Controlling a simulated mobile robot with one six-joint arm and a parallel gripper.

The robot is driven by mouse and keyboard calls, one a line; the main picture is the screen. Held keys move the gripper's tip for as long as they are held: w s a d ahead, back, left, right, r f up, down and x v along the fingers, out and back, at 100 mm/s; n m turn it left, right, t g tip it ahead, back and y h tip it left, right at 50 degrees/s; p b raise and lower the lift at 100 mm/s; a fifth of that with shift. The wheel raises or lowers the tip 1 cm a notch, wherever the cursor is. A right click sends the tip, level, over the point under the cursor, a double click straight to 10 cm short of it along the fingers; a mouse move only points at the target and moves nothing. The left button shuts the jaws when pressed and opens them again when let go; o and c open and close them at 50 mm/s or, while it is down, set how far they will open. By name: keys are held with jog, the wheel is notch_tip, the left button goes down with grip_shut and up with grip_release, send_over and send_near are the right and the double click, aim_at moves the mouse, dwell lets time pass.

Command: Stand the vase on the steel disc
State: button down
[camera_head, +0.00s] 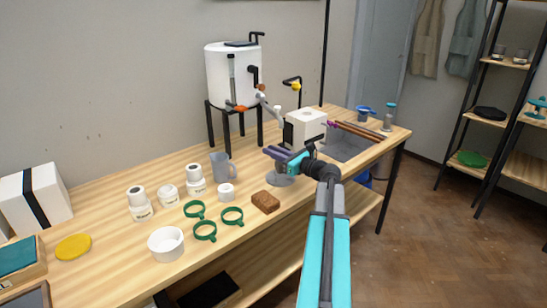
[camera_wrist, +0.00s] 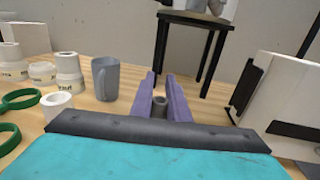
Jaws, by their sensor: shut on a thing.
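My gripper (camera_head: 272,152), with its purple fingers, is over the bench and also shows in the wrist view (camera_wrist: 161,84). It is shut on a small grey vase (camera_wrist: 159,106), whose dark round mouth shows between the fingers. In the head view, the vase (camera_head: 281,167) is mostly hidden under the fingers and looks about upright. The grey steel disc (camera_head: 279,181) lies on the bench directly below my gripper, partly covered by it. I cannot tell whether the vase's foot touches the disc. The disc is not visible in the wrist view.
A grey mug (camera_head: 221,166), white jars (camera_head: 195,180) and green rings (camera_head: 205,231) stand to the left. A brown block (camera_head: 265,202) lies near the front edge. A white box (camera_head: 305,127) and an urn on a black stand (camera_head: 231,78) are behind. Bare bench separates these.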

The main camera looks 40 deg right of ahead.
jog(key=shift+w+d+f, duration=0.1)
jog(key=shift+w+d, duration=0.75)
jog(key=shift+d, duration=0.1)
jog(key=shift+f, duration=1.8)
jog(key=shift+f, duration=0.1)
jog(key=c, duration=1.7)
grip_release()
jog(key=s, duration=0.8)
jog(key=s+d, duration=0.1)
jog(key=s, duration=0.3)
